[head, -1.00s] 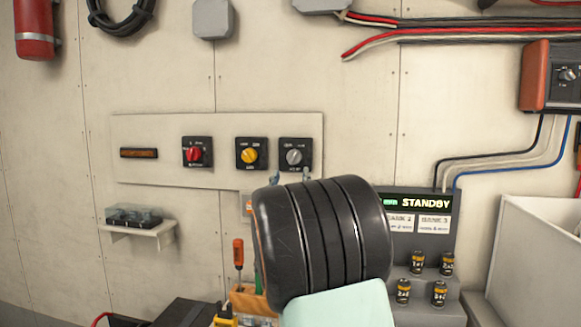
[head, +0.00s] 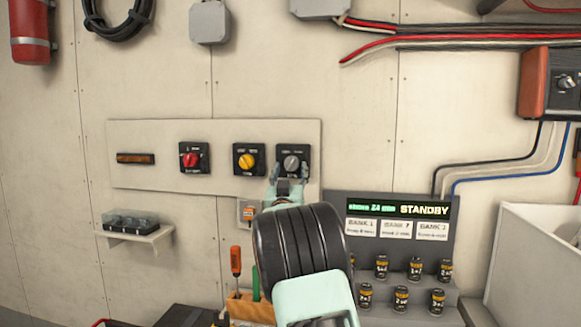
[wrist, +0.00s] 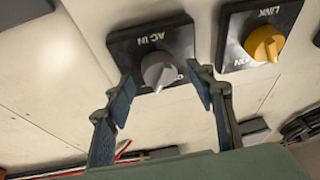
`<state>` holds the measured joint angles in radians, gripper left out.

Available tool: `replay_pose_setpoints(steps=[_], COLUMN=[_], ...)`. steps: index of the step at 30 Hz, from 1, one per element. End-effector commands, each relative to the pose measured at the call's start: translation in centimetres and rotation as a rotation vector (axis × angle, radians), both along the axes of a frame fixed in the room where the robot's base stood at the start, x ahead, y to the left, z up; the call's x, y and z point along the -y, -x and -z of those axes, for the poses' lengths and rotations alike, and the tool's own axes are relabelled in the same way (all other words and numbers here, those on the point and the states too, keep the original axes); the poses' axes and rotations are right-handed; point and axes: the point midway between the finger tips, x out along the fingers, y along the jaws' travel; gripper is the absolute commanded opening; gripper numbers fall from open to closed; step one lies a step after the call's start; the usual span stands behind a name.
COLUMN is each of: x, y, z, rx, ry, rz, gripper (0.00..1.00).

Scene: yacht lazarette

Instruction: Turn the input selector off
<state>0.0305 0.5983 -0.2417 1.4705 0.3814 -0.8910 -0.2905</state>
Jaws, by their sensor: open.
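The input selector is a grey knob (head: 292,162) on a black square plate, rightmost on the pale wall panel (head: 215,180). In the wrist view its grey knob (wrist: 158,70) sits on a plate lettered "AC IN", seen upside down. My gripper (wrist: 165,88) is open, with one finger on each side of the knob in that view. No firm contact shows, and I cannot tell the remaining gap in depth. In the head view my gripper (head: 288,178) is just below the knob and overlaps the plate's lower edge. The plate's lower markings are partly hidden.
A yellow knob (head: 246,161) lettered "LINK" in the wrist view and a red knob (head: 190,160) sit to the left. An orange switch (head: 249,213) is below the panel. A display reading "STANDBY" (head: 424,211) and several batteries (head: 401,298) are at lower right.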

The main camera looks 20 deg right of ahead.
Motion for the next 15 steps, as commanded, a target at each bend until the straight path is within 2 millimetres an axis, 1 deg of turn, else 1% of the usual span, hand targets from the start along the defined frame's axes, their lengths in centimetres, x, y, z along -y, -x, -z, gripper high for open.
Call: replay_pose_setpoints(steps=[6, 14, 15], x=[0.45, 0.45, 0.45], y=[-0.78, -0.81, -0.81], z=[-0.34, -0.34, -0.35], rx=[-0.001, -0.001, -0.001], ry=[0.0, 0.0, 0.0], rz=[0.0, 0.0, 0.0], gripper=[0.5, 0.5, 0.46])
